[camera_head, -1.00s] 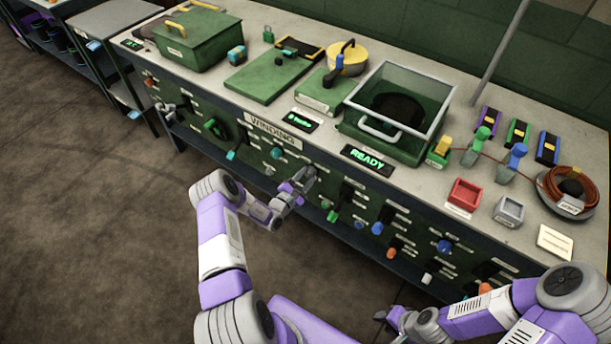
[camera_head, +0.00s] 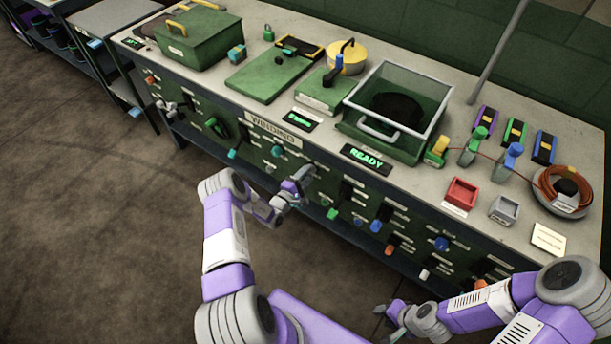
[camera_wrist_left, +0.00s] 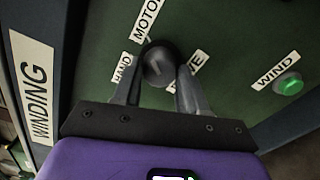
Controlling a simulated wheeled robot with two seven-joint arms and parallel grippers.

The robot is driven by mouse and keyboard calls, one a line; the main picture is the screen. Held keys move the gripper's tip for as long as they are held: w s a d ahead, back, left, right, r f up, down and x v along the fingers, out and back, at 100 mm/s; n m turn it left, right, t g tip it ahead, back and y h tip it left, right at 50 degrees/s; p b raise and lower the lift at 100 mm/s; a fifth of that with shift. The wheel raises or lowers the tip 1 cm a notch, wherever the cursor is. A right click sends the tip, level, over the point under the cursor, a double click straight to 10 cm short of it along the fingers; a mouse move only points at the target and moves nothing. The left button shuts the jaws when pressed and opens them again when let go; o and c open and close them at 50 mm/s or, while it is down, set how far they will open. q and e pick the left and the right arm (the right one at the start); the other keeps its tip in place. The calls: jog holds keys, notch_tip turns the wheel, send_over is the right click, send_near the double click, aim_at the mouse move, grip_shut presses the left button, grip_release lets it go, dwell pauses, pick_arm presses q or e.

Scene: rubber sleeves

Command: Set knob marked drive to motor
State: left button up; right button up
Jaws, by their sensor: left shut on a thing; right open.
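The dark round drive knob (camera_wrist_left: 158,65) is on the green panel in the left wrist view. The labels MOTOR (camera_wrist_left: 148,18) and HAND (camera_wrist_left: 122,68) are at its upper left and left. A third label (camera_wrist_left: 200,62), partly hidden by a finger and ending in "VE", is at its right. My left gripper (camera_wrist_left: 160,88) is shut on the knob, one finger on each side. In the head view my left gripper (camera_head: 300,180) is at the bench front, hiding the knob. My right gripper (camera_head: 388,311) is open and empty, low in front of the bench.
A WIND label (camera_wrist_left: 275,77) with a green button (camera_wrist_left: 288,84) is right of the knob. The WINDING sign (camera_head: 273,131) is above the panel. A READY display (camera_head: 366,158) is lit on the bench top. Other knobs and switches line the front. The floor (camera_head: 110,240) at the left is clear.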

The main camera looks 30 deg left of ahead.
dwell(0.3)
pick_arm(q)
jog(key=o, duration=1.1)
jog(key=shift+c, duration=0.2)
jog(key=shift+s, duration=0.1)
jog(key=s+p, duration=0.1)
jog(key=s, duration=0.6)
jog(key=shift+s+a+p, duration=0.2)
jog(key=shift+a+p, duration=0.1)
